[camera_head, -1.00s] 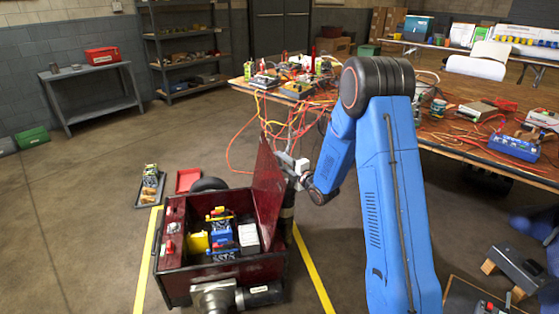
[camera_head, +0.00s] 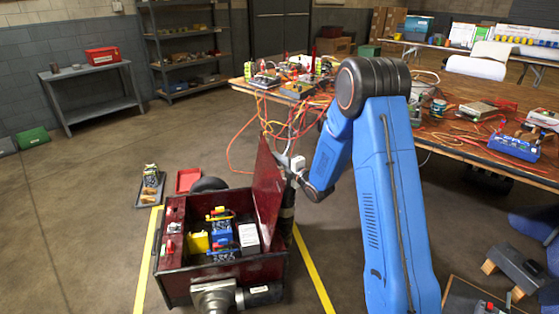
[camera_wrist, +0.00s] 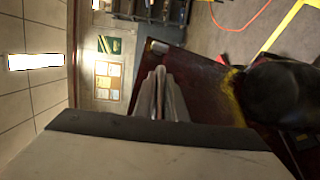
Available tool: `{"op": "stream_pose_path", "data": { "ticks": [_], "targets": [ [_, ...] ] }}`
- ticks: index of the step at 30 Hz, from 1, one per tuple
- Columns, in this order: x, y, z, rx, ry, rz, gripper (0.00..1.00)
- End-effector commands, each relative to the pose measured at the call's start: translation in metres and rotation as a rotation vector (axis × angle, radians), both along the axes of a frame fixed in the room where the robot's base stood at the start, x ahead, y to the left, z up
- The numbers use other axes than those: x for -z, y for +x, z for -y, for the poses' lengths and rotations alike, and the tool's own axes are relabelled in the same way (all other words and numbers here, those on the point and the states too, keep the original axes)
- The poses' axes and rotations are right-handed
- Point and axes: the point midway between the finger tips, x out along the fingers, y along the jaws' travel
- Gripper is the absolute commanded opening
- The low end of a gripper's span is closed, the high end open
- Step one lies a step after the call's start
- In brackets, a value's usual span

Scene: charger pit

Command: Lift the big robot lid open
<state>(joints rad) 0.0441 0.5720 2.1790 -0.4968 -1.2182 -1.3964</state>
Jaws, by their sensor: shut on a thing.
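The big robot (camera_head: 172,280) is a dark red, open-topped box on the floor. Its dark red lid (camera_head: 268,190) stands steeply raised along the box's right side, and it also shows in the wrist view (camera_wrist: 200,90). My gripper (camera_head: 293,168) is at the lid's upper right side, partly hidden behind it. In the wrist view my gripper's fingers (camera_wrist: 160,92) are close together at the lid's edge, shut on it. The exact contact is hard to see.
Blue and yellow parts (camera_head: 221,235) sit inside the open box. Yellow floor lines (camera_head: 312,270) flank it. A cluttered wooden table (camera_head: 470,125) with hanging cables stands behind and right. A small tray (camera_head: 150,190) and a red tray (camera_head: 188,180) lie behind left.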

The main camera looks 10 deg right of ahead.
Motion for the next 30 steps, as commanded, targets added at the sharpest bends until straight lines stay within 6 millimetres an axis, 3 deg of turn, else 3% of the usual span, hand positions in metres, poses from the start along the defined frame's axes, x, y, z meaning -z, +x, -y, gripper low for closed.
{"op": "stream_pose_path", "data": {
  "ticks": [5,13,21,30],
  "targets": [
    [-0.008,-0.001,-0.024,-0.004,-0.069,0.002,0.00],
    [-0.017,-0.003,-0.084,-0.006,-0.255,0.008,0.00],
    [-0.014,-0.005,-0.144,-0.007,-0.447,0.012,0.00],
    [-0.004,-0.006,-0.185,-0.004,-0.510,0.012,0.00]
  ]
}}
